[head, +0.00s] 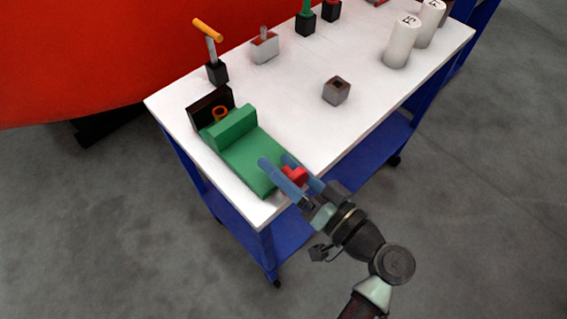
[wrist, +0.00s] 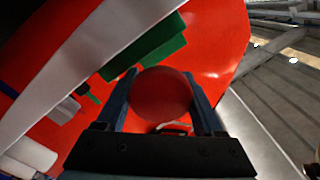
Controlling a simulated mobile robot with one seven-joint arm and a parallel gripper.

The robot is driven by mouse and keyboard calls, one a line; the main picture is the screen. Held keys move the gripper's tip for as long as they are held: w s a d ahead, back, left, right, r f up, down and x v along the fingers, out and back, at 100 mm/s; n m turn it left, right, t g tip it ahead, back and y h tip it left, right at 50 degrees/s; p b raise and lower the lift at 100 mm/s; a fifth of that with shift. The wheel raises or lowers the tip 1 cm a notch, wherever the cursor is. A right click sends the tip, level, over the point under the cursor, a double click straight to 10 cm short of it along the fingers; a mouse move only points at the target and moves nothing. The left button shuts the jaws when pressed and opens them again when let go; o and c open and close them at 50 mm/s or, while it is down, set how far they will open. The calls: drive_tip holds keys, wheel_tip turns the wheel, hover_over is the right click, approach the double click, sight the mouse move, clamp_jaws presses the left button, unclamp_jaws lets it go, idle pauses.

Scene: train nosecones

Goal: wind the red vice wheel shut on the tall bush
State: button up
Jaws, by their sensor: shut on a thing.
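The green vice (head: 246,155) stands at the near left corner of the white bench top. An orange ring-shaped bush (head: 220,114) sits at its far end, between the dark back plate (head: 205,106) and the raised green jaw block (head: 232,127). The red vice wheel (head: 294,175) is at the vice's near end, partly hidden by my fingers. My gripper (head: 279,166) is shut on the wheel, with a blue finger on each side. In the wrist view the round red wheel (wrist: 161,94) fills the space between the fingertips (wrist: 163,84).
White cylinders (head: 402,42) stand at the right. A red curved body (head: 90,50) lies behind.

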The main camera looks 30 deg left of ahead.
drive_tip(key=o, duration=1.3)
drive_tip(key=shift+f, duration=0.1)
